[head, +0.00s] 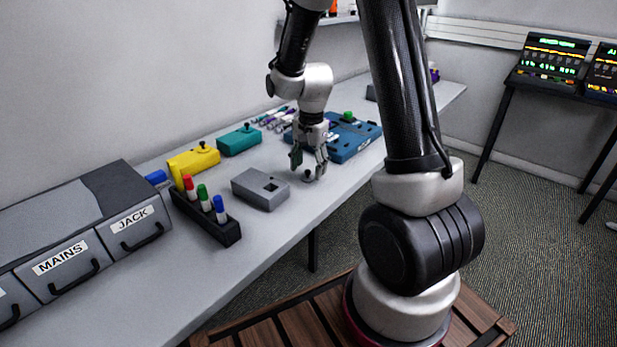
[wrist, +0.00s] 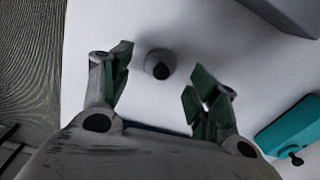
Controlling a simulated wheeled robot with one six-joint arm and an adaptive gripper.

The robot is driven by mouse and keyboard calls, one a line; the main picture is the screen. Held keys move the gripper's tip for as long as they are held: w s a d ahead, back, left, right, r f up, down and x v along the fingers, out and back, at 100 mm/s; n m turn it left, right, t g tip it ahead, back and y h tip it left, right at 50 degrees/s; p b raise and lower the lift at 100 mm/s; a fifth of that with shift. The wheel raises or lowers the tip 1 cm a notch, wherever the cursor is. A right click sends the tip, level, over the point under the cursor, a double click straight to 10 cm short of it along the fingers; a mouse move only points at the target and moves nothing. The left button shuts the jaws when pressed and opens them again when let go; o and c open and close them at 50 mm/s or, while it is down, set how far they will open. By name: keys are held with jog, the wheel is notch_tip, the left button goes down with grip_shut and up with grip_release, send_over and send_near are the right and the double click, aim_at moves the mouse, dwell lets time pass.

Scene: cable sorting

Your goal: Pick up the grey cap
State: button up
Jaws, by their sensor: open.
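The grey cap (wrist: 158,60) is a small round grey piece with a black knob, standing on the pale table. In the wrist view it lies just beyond and between my fingertips. In the head view the cap (head: 308,176) shows low between the fingers, close to the table's front edge. My gripper (head: 309,167) points down over it, open, with clear space between its green-padded fingers. In the wrist view my gripper (wrist: 157,82) has nothing between its fingers, and I see no contact with the cap.
A blue case (head: 352,139) is behind my gripper. Yellow (head: 193,162) and teal (head: 239,140) boxes sit toward the wall. A black rack (head: 205,221) holds coloured markers. Labelled drawers (head: 80,262) stand at left.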

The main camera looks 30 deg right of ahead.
aim_at(308, 171)
notch_tip(308, 171, down, 2)
jog(key=shift+f, duration=0.1)
jog(key=shift+c, duration=0.2)
jog(key=c, duration=0.8)
notch_tip(308, 171, up, 10)
jog(key=shift+r, duration=0.1)
grip_shut()
jog(key=o, duration=1.3)
grip_release()
